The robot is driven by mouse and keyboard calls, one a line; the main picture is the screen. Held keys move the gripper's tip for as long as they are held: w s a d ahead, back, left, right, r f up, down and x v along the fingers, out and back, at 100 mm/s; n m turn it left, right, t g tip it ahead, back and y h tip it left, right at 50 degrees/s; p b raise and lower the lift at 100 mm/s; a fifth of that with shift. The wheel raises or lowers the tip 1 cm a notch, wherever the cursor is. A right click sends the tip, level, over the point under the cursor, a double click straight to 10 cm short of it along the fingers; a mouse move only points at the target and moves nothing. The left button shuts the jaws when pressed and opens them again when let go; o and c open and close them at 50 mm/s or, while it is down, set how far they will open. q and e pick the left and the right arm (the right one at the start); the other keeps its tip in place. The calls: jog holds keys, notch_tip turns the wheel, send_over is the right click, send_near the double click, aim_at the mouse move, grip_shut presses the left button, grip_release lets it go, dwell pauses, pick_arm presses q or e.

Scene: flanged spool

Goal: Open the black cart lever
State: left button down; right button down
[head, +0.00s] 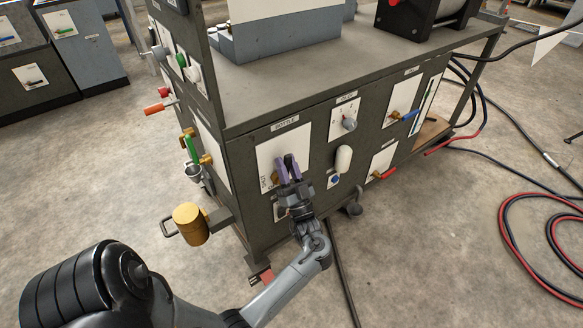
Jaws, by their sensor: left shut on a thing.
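The cart (290,85) is a dark grey metal unit with labelled panels on its front and left sides. My left gripper (288,165) is at the white front panel (268,153) under a label that seems to read "BOTTLE". Its purple fingers are shut on the black lever there, which they and the gripper body mostly hide. A bit of brass valve body shows just left of the fingers. How far the lever is turned cannot be told. My right gripper is out of view.
To the right on the front face are a grey knob (349,124), a white handle (343,159), a blue lever (410,115) and a red lever (384,174). Hoses (507,215) lie on the floor at right.

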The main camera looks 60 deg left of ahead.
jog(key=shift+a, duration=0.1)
pick_arm(q)
jog(key=c, duration=1)
grip_release()
jog(key=shift+o, duration=0.2)
jog(key=shift+f, duration=0.15)
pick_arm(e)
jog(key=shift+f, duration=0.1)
